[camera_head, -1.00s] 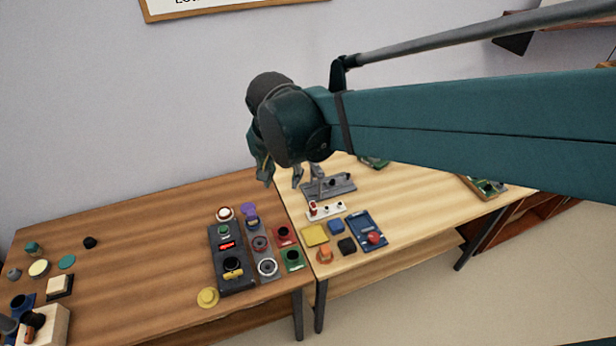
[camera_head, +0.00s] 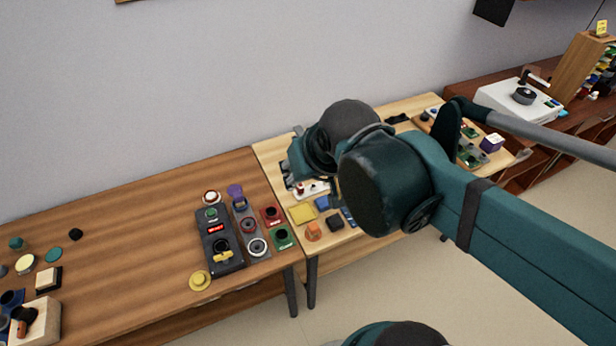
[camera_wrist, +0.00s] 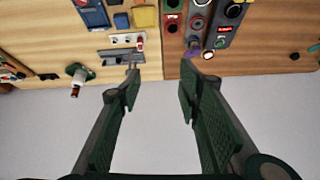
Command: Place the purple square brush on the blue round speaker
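A small purple piece (camera_head: 235,190) stands at the far end of a grey strip; its shape is too small to call a square brush for sure. It also shows in the wrist view (camera_wrist: 191,52). A purple box-like thing (camera_head: 491,143) sits on the far right part of the light table. I cannot pick out a blue round speaker; a dark blue thing (camera_head: 11,297) at the far left is too small to tell. My gripper (camera_wrist: 158,82) is open and empty, above the far side of the tables. Its fingers are largely hidden by my arm in the head view.
A dark control panel (camera_head: 217,243) and red and green blocks (camera_head: 282,237) stand near the joint of the two tables. Yellow, blue and orange pieces lie on the light table. The brown table (camera_head: 130,240) is clear in its middle. A white device (camera_head: 520,103) stands far right.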

